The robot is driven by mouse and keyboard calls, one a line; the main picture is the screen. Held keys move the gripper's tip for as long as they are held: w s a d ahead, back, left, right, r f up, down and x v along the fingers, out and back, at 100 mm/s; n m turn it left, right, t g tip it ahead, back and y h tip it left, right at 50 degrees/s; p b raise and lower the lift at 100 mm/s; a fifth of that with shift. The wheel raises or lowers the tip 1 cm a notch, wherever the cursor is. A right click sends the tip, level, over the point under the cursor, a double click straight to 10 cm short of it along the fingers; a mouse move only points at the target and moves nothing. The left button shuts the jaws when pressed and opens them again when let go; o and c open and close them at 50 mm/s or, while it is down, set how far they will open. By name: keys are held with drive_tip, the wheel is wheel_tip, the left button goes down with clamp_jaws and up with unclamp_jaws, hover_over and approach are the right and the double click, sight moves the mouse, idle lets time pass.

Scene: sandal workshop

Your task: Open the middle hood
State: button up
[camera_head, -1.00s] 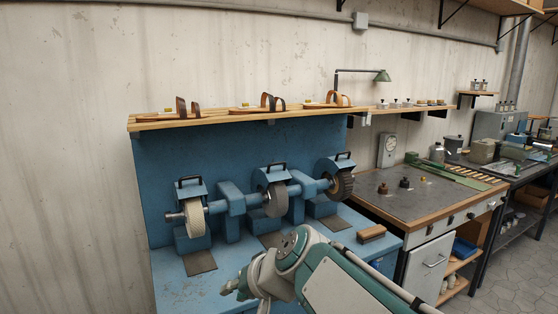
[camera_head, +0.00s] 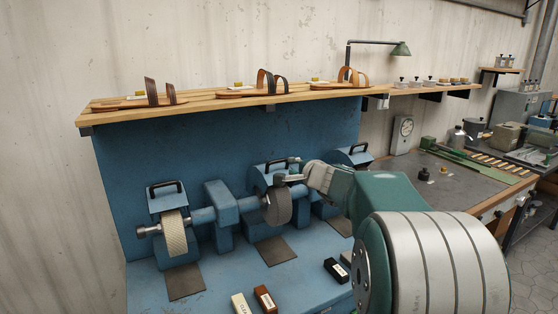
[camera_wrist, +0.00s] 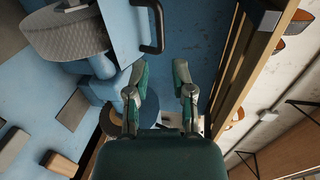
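The middle hood (camera_head: 258,180) is a blue cover over the back and top of the middle grey wheel (camera_head: 279,207), with a black bar handle.
The left hood (camera_head: 166,199) and the right hood (camera_head: 352,154) stand either side. A wooden shelf (camera_head: 215,104) with sandals runs above. Small blocks, one white (camera_head: 240,304) and one brown (camera_head: 265,299), stand on the blue bench front. A worktable (camera_head: 455,189) is at the right.

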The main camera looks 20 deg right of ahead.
sight(280, 162)
drive_tip(key=x, duration=0.9)
drive_tip(key=shift+w+d+f, duration=0.1)
drive_tip(key=shift+d, duration=0.3)
drive_tip(key=shift+w+a, duration=0.15)
drive_tip(key=shift+a, duration=0.2)
clamp_jaws()
